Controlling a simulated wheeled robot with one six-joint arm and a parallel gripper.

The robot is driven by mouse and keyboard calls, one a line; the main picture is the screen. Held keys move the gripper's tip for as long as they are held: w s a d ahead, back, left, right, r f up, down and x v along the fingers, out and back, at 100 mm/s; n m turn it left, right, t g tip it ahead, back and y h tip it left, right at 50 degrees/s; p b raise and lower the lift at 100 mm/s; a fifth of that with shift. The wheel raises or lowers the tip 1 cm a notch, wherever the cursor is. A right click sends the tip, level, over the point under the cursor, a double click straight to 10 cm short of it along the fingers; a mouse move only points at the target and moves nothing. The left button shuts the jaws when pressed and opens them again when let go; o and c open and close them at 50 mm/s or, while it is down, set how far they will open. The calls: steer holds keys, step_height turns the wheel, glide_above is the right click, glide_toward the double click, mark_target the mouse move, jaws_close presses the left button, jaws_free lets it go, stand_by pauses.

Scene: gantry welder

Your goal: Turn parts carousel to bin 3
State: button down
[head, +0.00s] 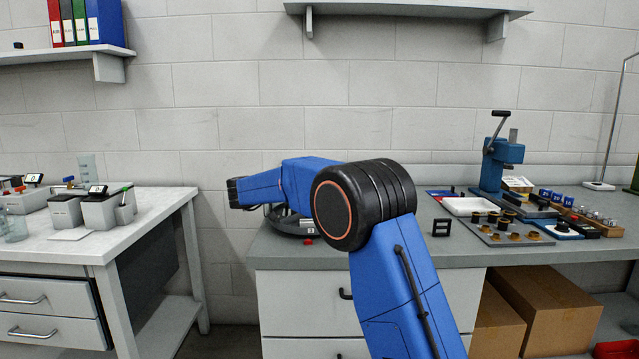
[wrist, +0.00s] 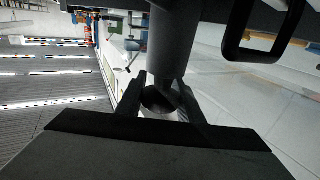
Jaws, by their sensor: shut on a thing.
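The parts carousel (head: 289,226) is a low, dark round unit on the left end of the grey workbench, partly hidden behind my arm. A small pale bin label shows on its right rim, and I read it as 3, though it is tiny. A small red piece (head: 308,242) sits at its front. In the wrist view my gripper (wrist: 162,84) is shut on a dark grey upright post (wrist: 173,40), with a finger on each side. I take the post as the carousel's handle. In the head view my arm hides the fingertips and the grip.
A white bench (head: 150,204) with grey boxes stands at the left, across a gap. On the workbench to the right are a white tray (head: 470,206), a blue press (head: 497,165) and a plate of dark fittings (head: 510,234). A dark loop (wrist: 262,30) is close in the wrist view.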

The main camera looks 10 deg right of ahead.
steer(key=shift+s+r+m+g, duration=0.1)
steer(key=shift+m+g, duration=0.3)
steer(key=shift+g, duration=0.2)
steer(key=c, duration=1.2)
jaws_free()
steer(key=s+a, duration=0.1)
steer(key=a, duration=0.4)
steer(key=s+a, duration=0.1)
steer(key=a, duration=0.5)
steer(key=s+a, duration=0.1)
steer(key=a, duration=0.5)
steer(key=shift+s, duration=0.2)
